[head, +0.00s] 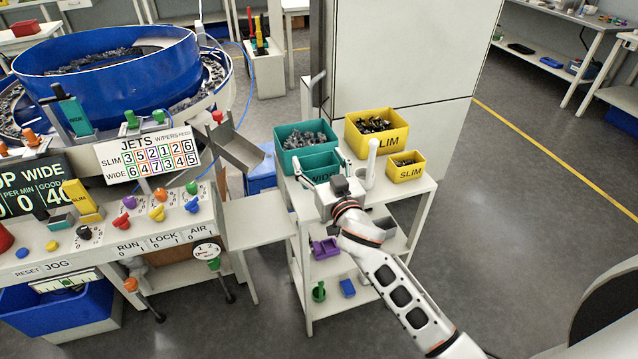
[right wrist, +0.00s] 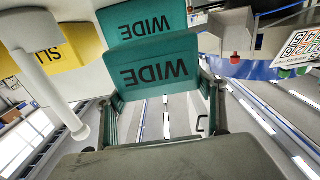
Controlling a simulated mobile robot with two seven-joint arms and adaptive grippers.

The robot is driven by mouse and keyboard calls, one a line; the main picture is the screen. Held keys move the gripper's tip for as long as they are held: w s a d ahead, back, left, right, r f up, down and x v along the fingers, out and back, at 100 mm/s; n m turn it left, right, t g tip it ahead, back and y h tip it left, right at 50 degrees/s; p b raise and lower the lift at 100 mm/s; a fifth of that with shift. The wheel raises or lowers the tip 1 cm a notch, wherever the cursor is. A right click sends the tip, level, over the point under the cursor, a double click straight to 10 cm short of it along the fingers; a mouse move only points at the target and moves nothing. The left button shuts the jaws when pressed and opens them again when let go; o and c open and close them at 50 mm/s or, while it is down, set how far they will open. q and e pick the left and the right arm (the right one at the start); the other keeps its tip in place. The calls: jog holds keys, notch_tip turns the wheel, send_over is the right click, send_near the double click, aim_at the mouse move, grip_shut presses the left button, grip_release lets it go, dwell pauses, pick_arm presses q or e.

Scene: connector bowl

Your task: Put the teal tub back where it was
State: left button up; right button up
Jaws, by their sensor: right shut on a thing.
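The smaller teal tub (head: 318,166) is at the top of the white cart, in front of a larger teal tub (head: 307,150) full of dark parts. My right gripper (head: 322,172) is shut on the smaller tub. In the right wrist view, this tub (right wrist: 160,70), marked WIDE upside down, sits between the two fingers (right wrist: 164,112). The larger teal tub (right wrist: 142,20) shows just beyond it. The smaller tub's inside looks empty. Whether its bottom touches the cart top is hidden. My left gripper is not in view.
On the cart top (head: 412,190) stand a large yellow SLIM tub (head: 360,143) with parts, a small yellow SLIM tub (head: 408,174) and an upright white post (head: 372,160) close to my gripper. A metal chute (head: 238,147) and the blue bowl feeder (head: 110,65) are to the left.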

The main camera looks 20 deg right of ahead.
aim_at(319, 179)
notch_tip(319, 179, down, 5)
jog(key=shift+f+b, duration=0.1)
jog(key=shift+b, duration=0.8)
jog(key=shift+f, duration=0.5)
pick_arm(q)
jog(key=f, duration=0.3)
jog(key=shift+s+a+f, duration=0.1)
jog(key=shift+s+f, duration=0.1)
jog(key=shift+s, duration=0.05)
pick_arm(e)
jog(key=shift+r, duration=0.1)
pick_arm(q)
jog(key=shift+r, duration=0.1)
pick_arm(e)
jog(key=o, duration=1.2)
jog(key=shift+b, duration=0.3)
jog(key=shift+c, duration=0.2)
